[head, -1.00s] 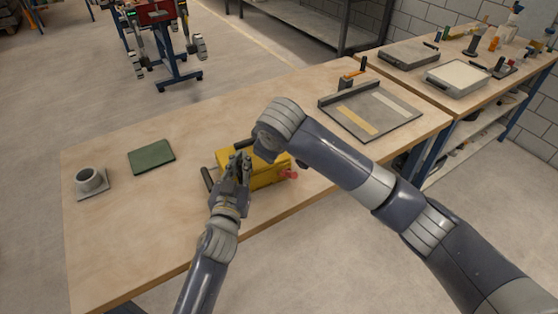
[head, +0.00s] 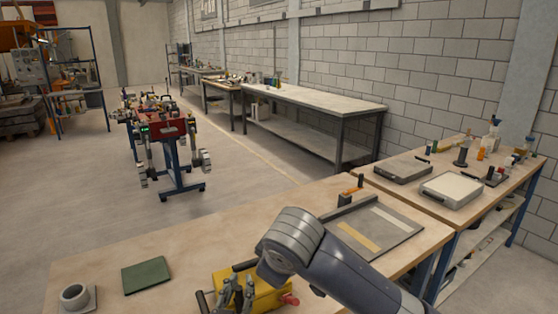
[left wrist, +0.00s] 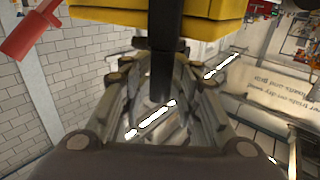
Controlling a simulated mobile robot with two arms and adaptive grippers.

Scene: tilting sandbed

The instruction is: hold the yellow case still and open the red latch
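The yellow case (head: 262,284) sits at the near edge of the bench, partly cut off at the bottom of the head view. Its red latch (head: 290,299) is at its right end; a red part (left wrist: 28,35) also shows in the left wrist view. My left gripper (head: 236,290) is upright at the case's near side. In the left wrist view a black bar (left wrist: 160,75) below the yellow case lies between its fingers; whether they press on it is unclear.
A green pad (head: 146,275) and a grey cup (head: 75,295) stand to the left on the bench. A grey tray (head: 405,248) with yellow and pale strips lies to the right. Bare wood (head: 190,250) lies behind the case.

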